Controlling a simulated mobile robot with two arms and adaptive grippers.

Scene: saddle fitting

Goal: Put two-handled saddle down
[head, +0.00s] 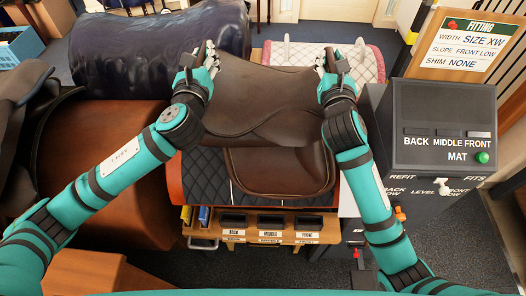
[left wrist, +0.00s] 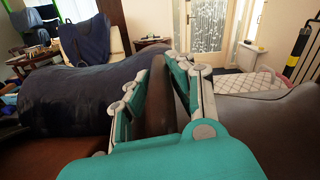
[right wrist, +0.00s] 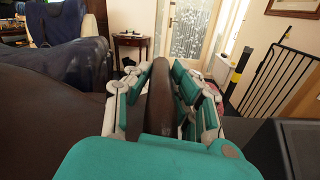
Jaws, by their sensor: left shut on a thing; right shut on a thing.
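The brown leather saddle (head: 262,100) is at the centre of the head view, above a dark quilted pad (head: 200,178) with orange sides. My left gripper (head: 208,58) is shut on the saddle's left end. In the left wrist view its fingers (left wrist: 165,95) close around a dark upright handle. My right gripper (head: 328,60) is shut on the right end. In the right wrist view its fingers (right wrist: 160,95) close around a brown upright handle (right wrist: 158,90). The saddle's underside is hidden, so I cannot tell whether it touches the pad.
A wooden shelf (head: 262,228) with labelled black trays is in front. A dark covered form (head: 160,50) and a pink-edged quilted pad (head: 372,62) lie behind.

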